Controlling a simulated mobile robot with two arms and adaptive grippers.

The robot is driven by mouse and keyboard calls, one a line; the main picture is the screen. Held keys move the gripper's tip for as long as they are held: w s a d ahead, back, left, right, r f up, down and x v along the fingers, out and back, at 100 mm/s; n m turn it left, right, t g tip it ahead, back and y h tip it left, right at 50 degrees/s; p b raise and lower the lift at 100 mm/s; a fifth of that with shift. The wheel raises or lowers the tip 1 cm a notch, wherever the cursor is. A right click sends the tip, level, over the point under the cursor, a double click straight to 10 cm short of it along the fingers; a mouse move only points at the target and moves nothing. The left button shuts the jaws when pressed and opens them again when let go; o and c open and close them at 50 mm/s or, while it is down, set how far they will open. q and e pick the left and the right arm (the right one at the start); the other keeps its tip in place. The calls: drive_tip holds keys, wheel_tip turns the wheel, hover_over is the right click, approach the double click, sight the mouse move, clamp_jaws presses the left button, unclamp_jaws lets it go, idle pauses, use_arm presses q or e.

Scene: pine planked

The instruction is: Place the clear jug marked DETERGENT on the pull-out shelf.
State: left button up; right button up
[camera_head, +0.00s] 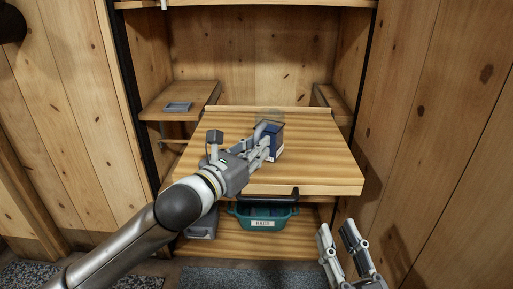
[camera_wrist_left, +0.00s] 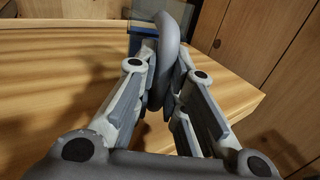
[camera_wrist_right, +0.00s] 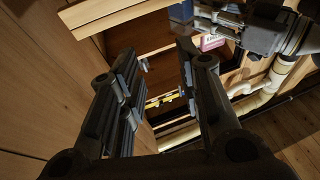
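The jug (camera_head: 277,143), with a clear upper part, blue sides and a grey handle, is at the middle of the wooden pull-out shelf (camera_head: 315,165). It looks upright on or just above the board; I cannot tell whether its base touches. No DETERGENT lettering is readable. My left gripper (camera_head: 264,144) has its fingers closed around the handle, also seen in the left wrist view, where the handle (camera_wrist_left: 167,45) rises between the fingertips (camera_wrist_left: 160,85). The jug's body is mostly hidden there. My right gripper (camera_head: 337,237) is open and empty, low in front of the shelf at right.
The pull-out shelf has a dark front handle (camera_head: 268,196). Below it stands a teal labelled bin (camera_head: 263,218) on a lower board. A small grey tray (camera_head: 177,107) lies on the left side shelf (camera_head: 205,92). Wooden walls close in on both sides. The shelf is otherwise bare.

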use_arm(q)
drive_tip(key=o, duration=0.4)
drive_tip(key=shift+o, duration=0.2)
drive_tip(key=shift+r, duration=0.1)
